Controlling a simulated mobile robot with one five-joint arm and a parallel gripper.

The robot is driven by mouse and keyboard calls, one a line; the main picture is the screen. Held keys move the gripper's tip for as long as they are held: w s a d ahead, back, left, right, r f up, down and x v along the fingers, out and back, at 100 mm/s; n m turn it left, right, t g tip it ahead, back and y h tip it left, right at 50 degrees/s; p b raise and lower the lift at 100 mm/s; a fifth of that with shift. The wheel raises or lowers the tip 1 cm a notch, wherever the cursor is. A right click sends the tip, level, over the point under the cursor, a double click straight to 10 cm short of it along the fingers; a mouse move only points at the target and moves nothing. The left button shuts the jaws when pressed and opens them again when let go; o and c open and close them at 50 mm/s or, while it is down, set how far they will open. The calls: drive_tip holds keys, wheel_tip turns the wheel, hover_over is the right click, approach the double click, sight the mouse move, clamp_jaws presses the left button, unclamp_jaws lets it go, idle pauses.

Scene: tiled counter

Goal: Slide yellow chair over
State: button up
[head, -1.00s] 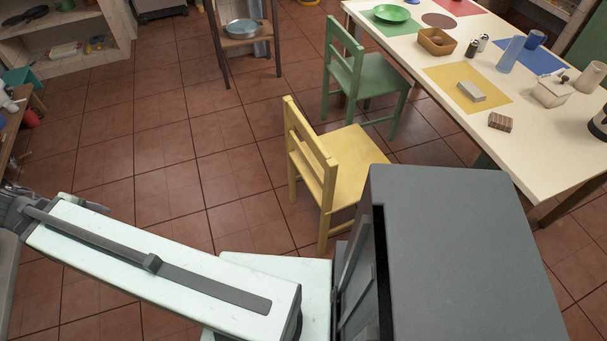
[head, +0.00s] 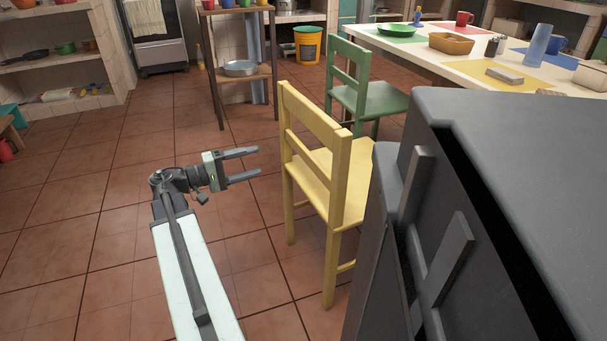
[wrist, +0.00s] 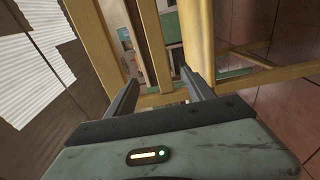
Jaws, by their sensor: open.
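The yellow chair (head: 322,165) stands upright on the tiled floor, its slatted back toward the left and its seat to the right. My gripper (head: 258,164) is open and empty just left of the chair's back, its two fingers pointing right toward it with a small gap in the head view. In the wrist view, yellow chair bars (wrist: 155,45) lie beyond and across the space ahead of my open fingers (wrist: 160,92). I cannot tell whether a finger touches the chair. My grey body hides part of the chair's right side.
A green chair (head: 362,105) stands behind the yellow one, by the cream table (head: 440,55) with bowls and cups. A small wooden stand (head: 237,75) with a metal pan is at the back. The floor left of the chair is clear.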

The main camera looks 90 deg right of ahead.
sight(298, 149)
drive_tip(key=x, duration=1.6)
drive_tip(key=shift+r, duration=0.1)
clamp_jaws()
drive_tip(key=shift+d, duration=0.1)
idle(0.6)
